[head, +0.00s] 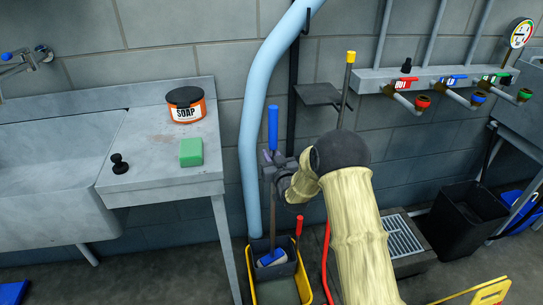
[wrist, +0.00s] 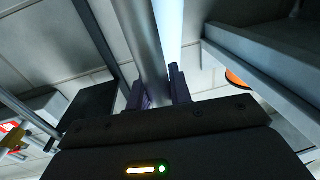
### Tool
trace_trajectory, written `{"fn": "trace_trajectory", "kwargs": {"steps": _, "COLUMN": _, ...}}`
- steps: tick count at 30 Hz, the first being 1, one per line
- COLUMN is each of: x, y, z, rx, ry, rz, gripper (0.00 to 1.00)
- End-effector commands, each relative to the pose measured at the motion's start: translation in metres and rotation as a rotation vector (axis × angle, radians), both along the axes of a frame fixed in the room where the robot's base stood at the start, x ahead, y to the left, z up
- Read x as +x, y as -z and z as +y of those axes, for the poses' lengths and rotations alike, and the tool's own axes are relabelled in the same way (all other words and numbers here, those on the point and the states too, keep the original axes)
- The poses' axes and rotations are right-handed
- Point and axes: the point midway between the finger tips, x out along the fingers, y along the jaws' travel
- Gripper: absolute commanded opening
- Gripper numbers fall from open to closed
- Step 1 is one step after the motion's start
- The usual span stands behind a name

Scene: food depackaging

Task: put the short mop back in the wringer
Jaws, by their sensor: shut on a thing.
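The short mop has a blue grip (head: 272,128) and a grey shaft (head: 273,220), and stands nearly upright in the head view. Its blue and white head (head: 271,258) shows within the dark grey wringer (head: 287,243) on the yellow bucket (head: 251,285). I cannot tell whether the head rests on the wringer's bottom. My gripper (head: 269,168) is shut on the shaft just below the blue grip. In the wrist view my purple fingers (wrist: 158,92) close around the grey shaft (wrist: 144,45).
A light-blue pipe (head: 252,140) runs down close behind and left of the mop. The sink counter (head: 160,155) stands to the left, with a soap tub (head: 186,104) and green block (head: 191,152). A yellow-topped pole (head: 348,80) and small shelf (head: 318,94) are right.

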Motion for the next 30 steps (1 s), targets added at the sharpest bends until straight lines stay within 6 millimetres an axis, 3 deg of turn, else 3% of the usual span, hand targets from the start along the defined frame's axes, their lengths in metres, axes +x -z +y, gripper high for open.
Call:
{"fn": "trace_trajectory", "kwargs": {"steps": 5, "x": 0.000, "y": 0.001, "z": 0.000, "rx": 0.002, "ry": 0.000, "rz": -0.004, "gripper": 0.00}}
{"fn": "trace_trajectory", "kwargs": {"steps": 6, "x": 0.000, "y": 0.002, "z": 0.000, "rx": 0.000, "ry": 0.000, "rz": 0.001, "gripper": 0.27}}
{"fn": "trace_trajectory", "kwargs": {"steps": 9, "x": 0.000, "y": 0.002, "z": 0.000, "rx": 0.000, "ry": 0.000, "rz": 0.001, "gripper": 0.43}}
{"fn": "trace_trajectory", "kwargs": {"steps": 21, "x": -0.001, "y": -0.001, "z": -0.001, "rx": -0.001, "ry": 0.000, "rz": 0.002, "gripper": 0.43}}
{"fn": "trace_trajectory", "kwargs": {"steps": 30, "x": -0.035, "y": 0.001, "z": -0.016, "rx": 0.000, "ry": 0.001, "rz": 0.003, "gripper": 0.43}}
